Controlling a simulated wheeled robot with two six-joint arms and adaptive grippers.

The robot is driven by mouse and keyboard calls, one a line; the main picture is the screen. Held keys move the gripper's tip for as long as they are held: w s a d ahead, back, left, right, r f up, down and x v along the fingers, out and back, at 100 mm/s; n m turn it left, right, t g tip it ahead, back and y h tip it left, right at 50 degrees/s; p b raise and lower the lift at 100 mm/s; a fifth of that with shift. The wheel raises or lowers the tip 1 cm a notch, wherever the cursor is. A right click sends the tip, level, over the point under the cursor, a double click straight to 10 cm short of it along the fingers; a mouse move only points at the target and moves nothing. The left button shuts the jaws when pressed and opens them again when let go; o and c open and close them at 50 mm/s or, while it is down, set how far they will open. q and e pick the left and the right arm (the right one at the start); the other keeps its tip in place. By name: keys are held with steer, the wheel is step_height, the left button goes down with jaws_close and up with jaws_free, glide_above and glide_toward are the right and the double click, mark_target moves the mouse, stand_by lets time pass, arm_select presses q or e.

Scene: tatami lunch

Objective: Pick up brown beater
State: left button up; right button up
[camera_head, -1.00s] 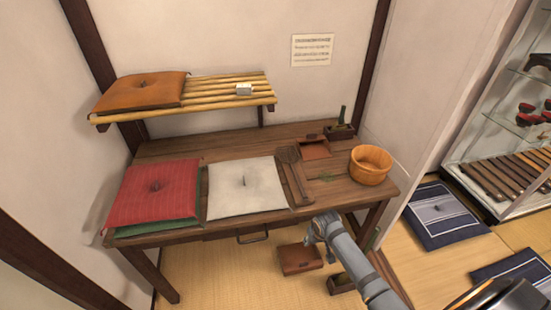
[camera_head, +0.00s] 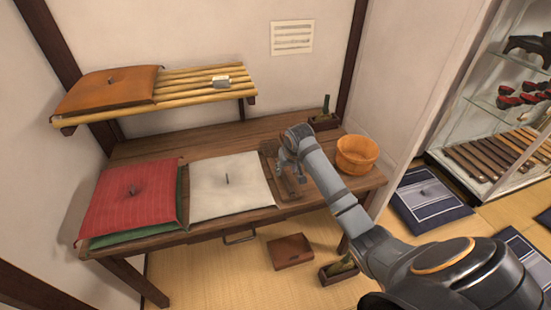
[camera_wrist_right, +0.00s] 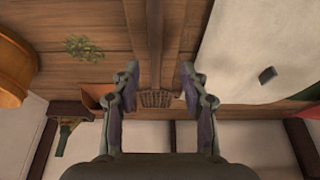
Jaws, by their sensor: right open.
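The brown beater shows in the right wrist view, with a woven head (camera_wrist_right: 156,99) and a long dark handle (camera_wrist_right: 155,35) running toward the top of the picture. It lies on the wooden table (camera_head: 215,228), to the right of the white cushion (camera_head: 228,186). My right gripper (camera_head: 287,166) is over it and hides much of it in the head view. In the right wrist view, the open fingers of the right gripper (camera_wrist_right: 159,72) stand on either side of the beater's line, with a gap to each. My left gripper is not in view.
A wooden tub (camera_head: 357,158) stands right of my arm. A red cushion (camera_head: 130,195) lies on the table's left. A slatted shelf (camera_head: 205,92) with an orange cushion (camera_head: 105,90) hangs above.

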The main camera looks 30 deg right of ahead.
mark_target(285, 176)
steer(key=shift+d+x, duration=0.2)
steer(key=shift+x, duration=1.5)
steer(key=shift+d+x, duration=0.15)
steer(key=shift+x, duration=1.55)
steer(key=shift+w+r, duration=0.1)
jaws_close()
